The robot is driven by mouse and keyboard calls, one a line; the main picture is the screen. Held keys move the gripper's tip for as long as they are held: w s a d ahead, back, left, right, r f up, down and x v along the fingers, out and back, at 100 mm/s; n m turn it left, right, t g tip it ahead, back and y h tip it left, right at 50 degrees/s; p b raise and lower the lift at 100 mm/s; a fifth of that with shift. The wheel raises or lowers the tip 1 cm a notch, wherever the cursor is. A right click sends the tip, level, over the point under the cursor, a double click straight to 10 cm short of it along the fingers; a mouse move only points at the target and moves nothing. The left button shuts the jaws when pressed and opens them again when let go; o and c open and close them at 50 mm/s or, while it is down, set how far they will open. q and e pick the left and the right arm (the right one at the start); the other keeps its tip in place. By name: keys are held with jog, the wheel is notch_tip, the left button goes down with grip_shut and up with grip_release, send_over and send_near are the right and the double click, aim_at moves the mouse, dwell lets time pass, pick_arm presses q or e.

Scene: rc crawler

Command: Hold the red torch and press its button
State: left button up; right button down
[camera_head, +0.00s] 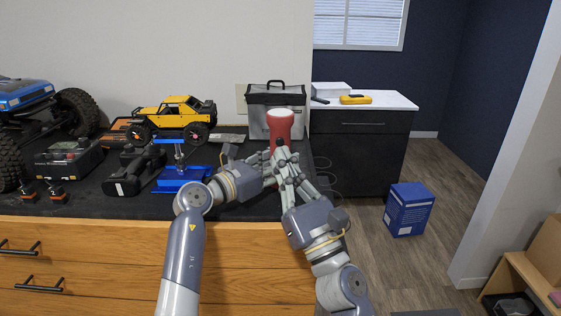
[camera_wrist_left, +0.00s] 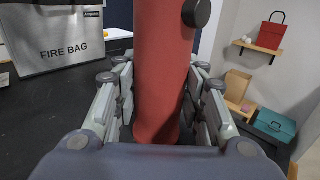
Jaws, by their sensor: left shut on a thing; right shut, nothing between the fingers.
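The red torch (camera_head: 280,126) stands upright at the right end of the dark worktop in the head view. In the left wrist view the red torch (camera_wrist_left: 160,75) fills the middle, with a round black button (camera_wrist_left: 196,12) on its upper right side. My left gripper (camera_head: 268,168) is shut around the torch's lower body; its fingers (camera_wrist_left: 160,105) lie on both sides of it. My right gripper (camera_head: 284,157) is shut and empty, in front of the torch and overlapping its lower part in the head view. Whether it touches the torch I cannot tell.
A grey fire bag (camera_head: 258,112) stands just behind the torch. Beyond the worktop's right end is open floor with a blue box (camera_head: 408,210).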

pick_arm(q)
jog(key=o, duration=1.3)
jog(key=shift+c, duration=0.2)
jog(key=shift+a, duration=0.1)
